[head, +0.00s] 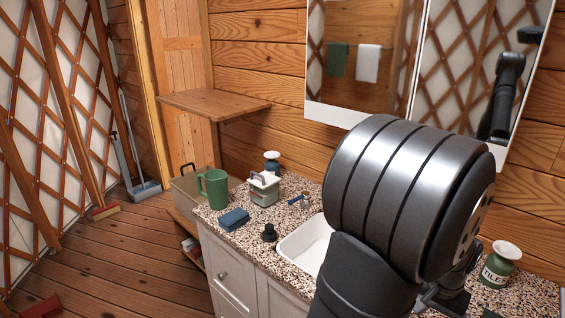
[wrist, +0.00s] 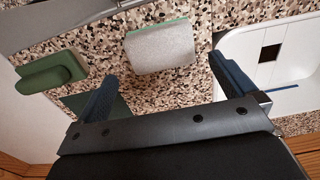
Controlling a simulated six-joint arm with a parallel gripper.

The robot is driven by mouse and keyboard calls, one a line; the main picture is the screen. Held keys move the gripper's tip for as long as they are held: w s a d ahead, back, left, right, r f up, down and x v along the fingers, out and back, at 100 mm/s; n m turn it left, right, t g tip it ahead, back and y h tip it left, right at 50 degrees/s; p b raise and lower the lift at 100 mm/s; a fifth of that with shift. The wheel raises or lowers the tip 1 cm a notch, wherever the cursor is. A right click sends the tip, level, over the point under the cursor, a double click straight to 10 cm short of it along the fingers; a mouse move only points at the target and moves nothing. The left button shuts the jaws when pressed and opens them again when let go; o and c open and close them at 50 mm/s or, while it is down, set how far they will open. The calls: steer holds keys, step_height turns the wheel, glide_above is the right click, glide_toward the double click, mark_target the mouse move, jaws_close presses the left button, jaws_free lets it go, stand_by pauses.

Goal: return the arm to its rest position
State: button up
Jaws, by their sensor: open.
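My arm crosses the right half of the head view, and its large dark joint hides part of the sink and counter. My gripper (head: 447,298) shows partly at the lower right of the head view, low by the counter. In the wrist view my gripper (wrist: 165,72) has its two blue-padded fingers spread apart with nothing between them. A grey sponge with a green edge (wrist: 160,47) lies on the counter just beyond the fingertips. I cannot tell the gripper's height above the counter.
The speckled counter (head: 278,217) holds a white sink (head: 306,243), a green mug (head: 213,188), a blue sponge (head: 233,219), a caddy (head: 264,188) and a tile-cleaner bottle (head: 500,264). A mirror cabinet (head: 365,60) and a wooden shelf (head: 213,102) project above. Floor at left is mostly free.

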step_height(320, 180, down, 8)
steer(key=shift+f, duration=0.25)
step_height(320, 180, up, 4)
steer(key=shift+r, duration=0.25)
steer(key=s+d+r, duration=0.2)
steer(key=s+r, duration=0.5)
steer(key=s, duration=0.5)
steer(key=shift+n, duration=0.9)
steer(key=w+a, duration=0.1)
steer(key=w, duration=0.5)
steer(key=w+a+f, duration=0.1)
steer(key=w, duration=0.2)
steer(key=shift+w+a, duration=0.35)
steer(key=w+a+f+n, duration=0.1)
steer(key=w+a, duration=0.5)
steer(key=w, duration=0.1)
steer(key=w+a+f+n, duration=0.1)
steer(key=w+a+n, duration=0.1)
steer(key=w+a, duration=0.5)
steer(key=w+a+f+n, duration=0.1)
steer(key=w+a+n, duration=0.1)
steer(key=w+a, duration=0.5)
steer(key=shift+w+f, duration=0.4)
steer(key=shift+w, duration=0.3)
steer(key=shift+w+a+f, duration=0.1)
steer(key=shift+w+a, duration=0.25)
steer(key=shift+a, duration=0.3)
